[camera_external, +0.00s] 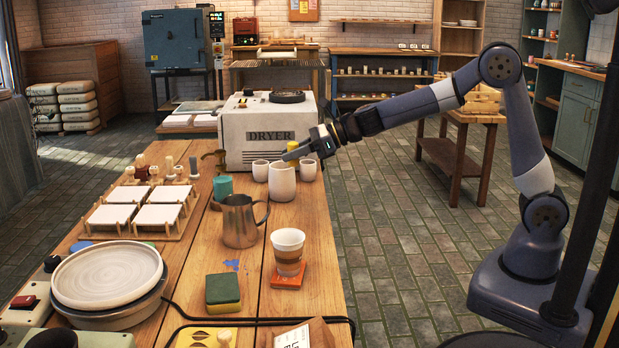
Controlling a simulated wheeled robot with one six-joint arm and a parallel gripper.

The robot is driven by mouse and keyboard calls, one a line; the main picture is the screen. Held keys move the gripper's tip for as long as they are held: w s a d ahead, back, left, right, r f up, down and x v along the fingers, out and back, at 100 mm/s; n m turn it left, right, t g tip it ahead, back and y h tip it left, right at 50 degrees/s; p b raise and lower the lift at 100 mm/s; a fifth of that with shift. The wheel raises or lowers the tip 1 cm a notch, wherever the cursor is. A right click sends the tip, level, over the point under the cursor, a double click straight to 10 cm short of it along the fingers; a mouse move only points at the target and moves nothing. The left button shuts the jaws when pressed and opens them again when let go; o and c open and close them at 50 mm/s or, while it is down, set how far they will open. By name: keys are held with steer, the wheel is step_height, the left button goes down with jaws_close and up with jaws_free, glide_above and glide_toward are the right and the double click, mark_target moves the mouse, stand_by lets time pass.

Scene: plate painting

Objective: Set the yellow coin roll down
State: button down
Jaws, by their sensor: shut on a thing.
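My gripper (297,152) reaches in from the right, over the wooden table near its far right edge, in front of the dryer. It is shut on the yellow coin roll (292,145), of which only a small yellow patch shows at the fingers. The rest of the roll is hidden or too small to make out. The gripper is just above and behind a white pitcher (282,184); I cannot tell the exact gap.
White cups (308,170) stand close around the pitcher. White tiles (155,217) lie on a rack at left. The white dryer (268,132) stands behind. Bare wood (190,265) shows in the middle.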

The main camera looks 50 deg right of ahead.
steer(key=d, duration=0.2)
glide_above(297, 216)
steer(key=shift+f, duration=2.35)
step_height(297, 216, down, 10)
steer(key=b, duration=0.4)
steer(key=shift+a+f, duration=0.15)
steer(key=shift+f+b, duration=0.2)
steer(key=shift+b, duration=0.1)
steer(key=c, duration=1.2)
jaws_free()
steer(key=shift+o, duration=0.2)
steer(key=shift+r, duration=0.15)
